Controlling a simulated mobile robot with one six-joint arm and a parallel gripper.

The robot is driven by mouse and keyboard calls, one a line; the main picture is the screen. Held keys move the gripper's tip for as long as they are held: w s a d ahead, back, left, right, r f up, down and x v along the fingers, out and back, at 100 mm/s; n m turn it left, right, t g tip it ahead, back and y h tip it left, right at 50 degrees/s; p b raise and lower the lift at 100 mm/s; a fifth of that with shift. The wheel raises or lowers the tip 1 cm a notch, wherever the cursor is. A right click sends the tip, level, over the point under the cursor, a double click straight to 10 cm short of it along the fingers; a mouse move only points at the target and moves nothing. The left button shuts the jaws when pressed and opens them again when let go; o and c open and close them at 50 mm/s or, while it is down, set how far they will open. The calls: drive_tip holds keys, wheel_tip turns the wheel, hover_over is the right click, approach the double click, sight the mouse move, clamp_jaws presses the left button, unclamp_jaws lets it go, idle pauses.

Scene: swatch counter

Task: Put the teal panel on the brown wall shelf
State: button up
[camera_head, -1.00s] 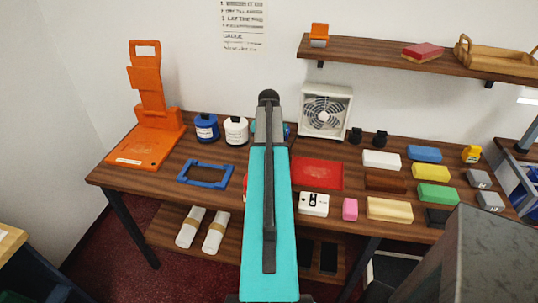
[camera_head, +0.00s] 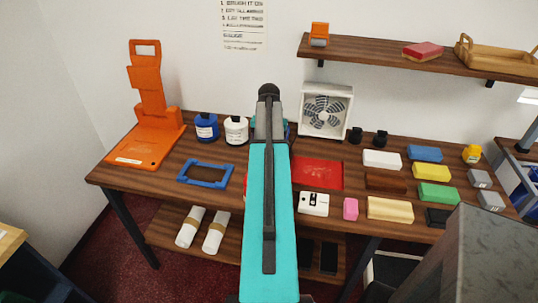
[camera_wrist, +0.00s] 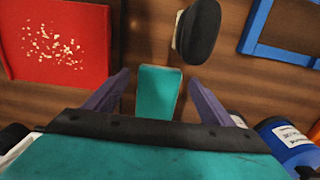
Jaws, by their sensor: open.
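In the wrist view the teal panel (camera_wrist: 158,88) lies between the two fingers of my gripper (camera_wrist: 160,76), with a gap on each side. The fingers are open. The panel's lower end is hidden behind my gripper's dark edge. In the head view my teal arm hides the panel and the fingers. The brown wall shelf (camera_head: 385,57) is on the back wall at upper right. It carries an orange item (camera_head: 319,35) at its left end, a red and tan block (camera_head: 422,51) and a wooden tray (camera_head: 470,58).
On the counter, a red tray (camera_head: 317,172) and a fan (camera_head: 325,110) are right of my arm, with several coloured blocks beyond. A blue frame (camera_head: 204,172), two jars and an orange stand (camera_head: 146,145) are left. A dark rounded object (camera_wrist: 198,32) stands near the panel.

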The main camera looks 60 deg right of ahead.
wheel_tip(320, 180, up, 10)
drive_tip(key=b, duration=0.1)
drive_tip(key=shift+b, duration=0.4)
drive_tip(key=shift+r, duration=0.1)
idle(0.6)
